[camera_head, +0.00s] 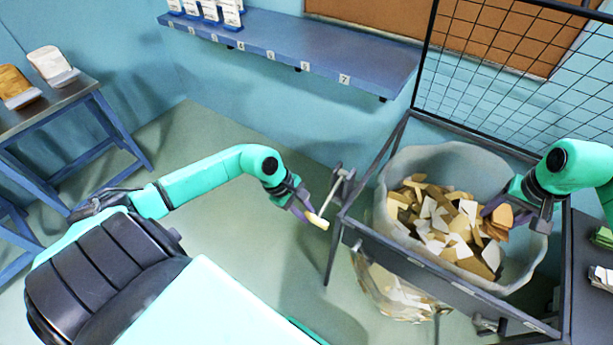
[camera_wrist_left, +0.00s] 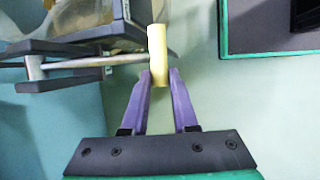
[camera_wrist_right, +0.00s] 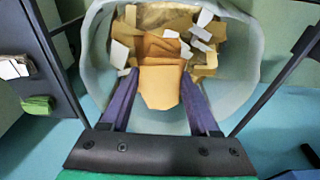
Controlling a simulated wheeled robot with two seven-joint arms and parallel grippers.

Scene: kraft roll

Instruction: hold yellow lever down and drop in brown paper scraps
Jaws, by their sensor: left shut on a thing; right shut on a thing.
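A yellow lever handle (camera_head: 317,221) sits at the end of a thin metal rod on the left side of a dark frame. The rod slants down from the frame. My left gripper (camera_head: 305,214) is shut on this handle, which also shows between its purple fingers in the left wrist view (camera_wrist_left: 157,45). A pale bag (camera_head: 400,165) hangs open in the frame, with many brown and white paper scraps (camera_head: 440,222) inside. My right gripper (camera_head: 498,213) is shut on orange-brown paper scraps (camera_wrist_right: 161,88) over the bag's right part. The held scraps hide part of the pile.
The dark frame (camera_head: 430,273) surrounds the bag, with a wire mesh (camera_head: 500,60) behind it. A blue numbered shelf (camera_head: 300,55) runs along the wall. A side table (camera_head: 75,95) stands at left. A dark surface (camera_head: 590,265) with green and white stacks is at right.

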